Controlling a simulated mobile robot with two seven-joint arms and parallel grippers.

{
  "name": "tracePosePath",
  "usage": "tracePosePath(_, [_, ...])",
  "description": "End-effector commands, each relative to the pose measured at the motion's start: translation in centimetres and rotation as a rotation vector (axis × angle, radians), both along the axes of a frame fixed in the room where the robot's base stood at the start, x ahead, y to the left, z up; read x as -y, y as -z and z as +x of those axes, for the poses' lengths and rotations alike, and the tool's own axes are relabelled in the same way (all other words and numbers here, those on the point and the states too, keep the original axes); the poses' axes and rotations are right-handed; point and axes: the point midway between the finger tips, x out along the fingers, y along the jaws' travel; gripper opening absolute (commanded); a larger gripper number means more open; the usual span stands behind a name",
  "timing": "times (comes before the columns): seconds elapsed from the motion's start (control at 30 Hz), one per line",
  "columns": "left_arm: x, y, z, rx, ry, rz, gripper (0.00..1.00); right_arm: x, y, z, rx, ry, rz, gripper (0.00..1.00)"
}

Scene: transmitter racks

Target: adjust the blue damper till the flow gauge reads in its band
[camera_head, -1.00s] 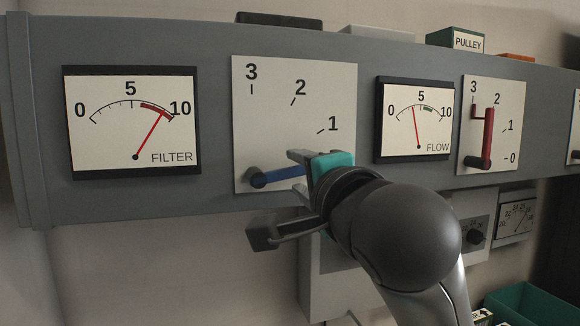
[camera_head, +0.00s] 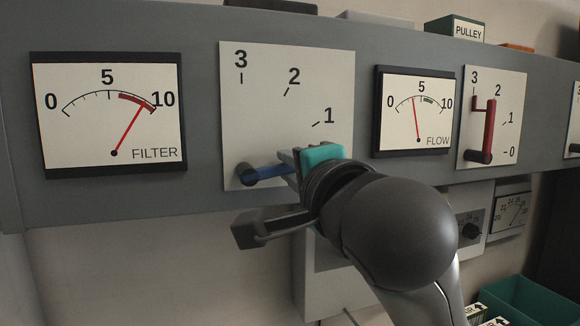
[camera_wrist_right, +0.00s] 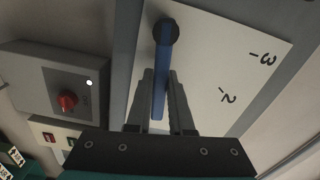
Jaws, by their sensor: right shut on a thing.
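The blue damper (camera_head: 268,172) is a lever on a white dial plate (camera_head: 255,110) marked 1, 2 and 3. It points right and slightly up, below the 1 mark; any lower mark is hidden by my gripper. My right gripper (camera_head: 289,167) is shut on its outer end. In the right wrist view, the blue lever (camera_wrist_right: 161,70) lies between the two fingers of the gripper (camera_wrist_right: 162,82). The flow gauge (camera_head: 413,110) has its needle a little short of 5, left of the green band. My left gripper is not in view.
The filter gauge (camera_head: 108,115) is left of the damper, its needle in the red band. A red lever (camera_head: 489,130) on its own dial is right of the flow gauge.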

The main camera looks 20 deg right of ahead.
Motion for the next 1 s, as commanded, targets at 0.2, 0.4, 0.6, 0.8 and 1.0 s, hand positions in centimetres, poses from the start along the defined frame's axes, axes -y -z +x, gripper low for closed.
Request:
tracePosePath(0.2, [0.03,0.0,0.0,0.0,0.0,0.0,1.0,0.0,0.0,0.01,0.0,0.0,0.0,0.0])
tracePosePath(0.4, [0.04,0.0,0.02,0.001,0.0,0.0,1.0,0.0,0.0,0.01,0.0,0.0,0.0,0.0])
tracePosePath(0.6, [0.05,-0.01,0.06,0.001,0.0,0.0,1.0,0.0,-0.01,0.01,0.0,0.0,0.0,0.0])
tracePosePath(0.8, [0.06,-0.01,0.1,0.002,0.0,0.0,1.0,0.0,-0.01,0.01,0.0,0.0,0.0,0.0])
tracePosePath(1.0, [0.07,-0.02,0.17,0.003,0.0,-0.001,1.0,0.0,-0.01,0.01,0.0,0.0,0.0,0.0])
